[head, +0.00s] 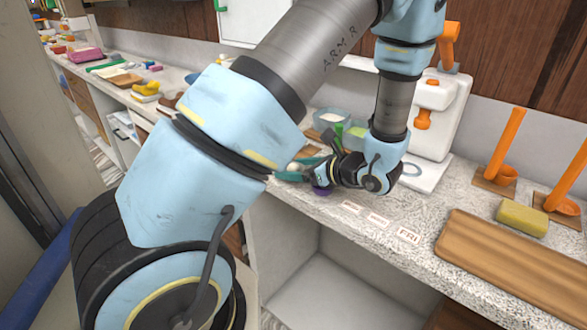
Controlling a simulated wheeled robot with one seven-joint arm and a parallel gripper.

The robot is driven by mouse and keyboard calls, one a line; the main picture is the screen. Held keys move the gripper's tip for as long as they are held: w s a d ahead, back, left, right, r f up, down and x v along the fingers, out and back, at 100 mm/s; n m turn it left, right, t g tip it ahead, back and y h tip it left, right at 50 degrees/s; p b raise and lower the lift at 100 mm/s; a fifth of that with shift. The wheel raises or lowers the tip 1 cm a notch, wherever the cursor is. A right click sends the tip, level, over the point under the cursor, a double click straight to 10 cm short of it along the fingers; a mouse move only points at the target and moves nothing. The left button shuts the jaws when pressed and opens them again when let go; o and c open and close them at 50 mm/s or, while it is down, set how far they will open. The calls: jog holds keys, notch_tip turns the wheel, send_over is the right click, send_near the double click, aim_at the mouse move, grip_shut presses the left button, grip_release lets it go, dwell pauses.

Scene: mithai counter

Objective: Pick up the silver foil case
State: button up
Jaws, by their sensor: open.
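My gripper (318,172) is low over the speckled counter, near its front edge, at the end of my blue and grey arm. It is open, and I see nothing held in it. Its fingers point left, toward a small whitish item and a teal item (292,176) on the counter. A purple item (322,190) shows just below the gripper. I cannot make out a silver foil case; my arm and gripper hide part of the counter there.
A white appliance (437,115) with orange knobs stands behind the gripper. Glass bowls (331,118) sit to its left. A wooden board (520,262), a yellow sponge (522,217) and orange-handled tools (505,145) are at right. Paper labels (379,219) lie along the front edge.

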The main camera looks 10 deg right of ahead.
jog(key=shift+w+a+f, duration=0.15)
jog(key=shift+w+a, duration=0.05)
jog(key=shift+c, duration=0.3)
jog(key=c, duration=1)
